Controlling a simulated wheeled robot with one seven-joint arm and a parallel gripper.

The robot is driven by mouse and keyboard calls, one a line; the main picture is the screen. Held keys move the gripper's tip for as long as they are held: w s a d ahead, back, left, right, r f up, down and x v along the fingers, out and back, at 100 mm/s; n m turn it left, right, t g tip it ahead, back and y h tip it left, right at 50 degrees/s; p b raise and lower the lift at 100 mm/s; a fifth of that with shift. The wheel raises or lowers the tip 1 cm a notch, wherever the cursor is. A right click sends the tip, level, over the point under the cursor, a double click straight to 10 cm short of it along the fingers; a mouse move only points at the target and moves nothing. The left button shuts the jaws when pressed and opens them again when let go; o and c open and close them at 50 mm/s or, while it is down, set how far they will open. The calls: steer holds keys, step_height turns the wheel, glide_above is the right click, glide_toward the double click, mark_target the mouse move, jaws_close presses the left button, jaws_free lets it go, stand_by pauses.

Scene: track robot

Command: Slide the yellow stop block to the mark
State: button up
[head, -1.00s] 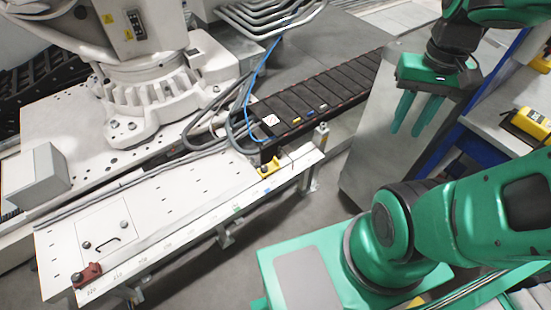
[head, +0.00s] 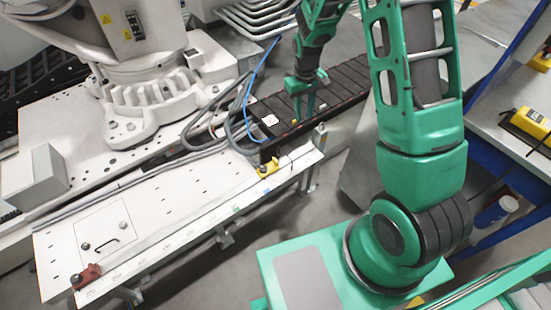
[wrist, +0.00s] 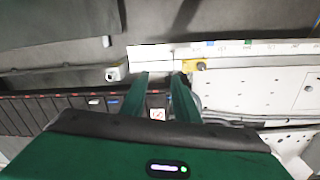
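The yellow stop block (head: 268,168) sits at the far right end of the white rail table (head: 170,225), near its front edge. In the wrist view the yellow block (wrist: 194,65) is just beyond and right of the fingertips. My gripper (head: 304,112) points down over the dark slatted conveyor, behind and right of the block, apart from it. In the wrist view my gripper (wrist: 159,80) has its two green fingers apart, with nothing held between them. Small coloured marks, one green (head: 238,210), lie along the table's front edge; I cannot tell which is the mark.
The dark conveyor (head: 345,80) runs away to the back right. Blue and grey cables (head: 240,115) loop behind the block. A reddish-brown clamp (head: 87,276) is at the table's near left corner. A big white machine (head: 130,60) stands behind.

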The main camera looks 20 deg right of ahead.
mark_target(275, 159)
steer(key=w+a+f+n, duration=0.1)
steer(key=a+f, duration=0.2)
steer(key=f, duration=0.6)
steer(key=w+a+f, duration=0.1)
steer(key=a+f, duration=0.2)
steer(key=f, duration=0.6)
steer(key=w+a+f+n, duration=0.1)
steer(key=w+a+f, duration=0.1)
steer(key=f, duration=0.8)
steer(key=shift+a+n+y, duration=0.3)
steer(key=shift+a, duration=0.2)
steer(key=shift+c, duration=0.3)
steer(key=shift+w, duration=0.1)
jaws_close()
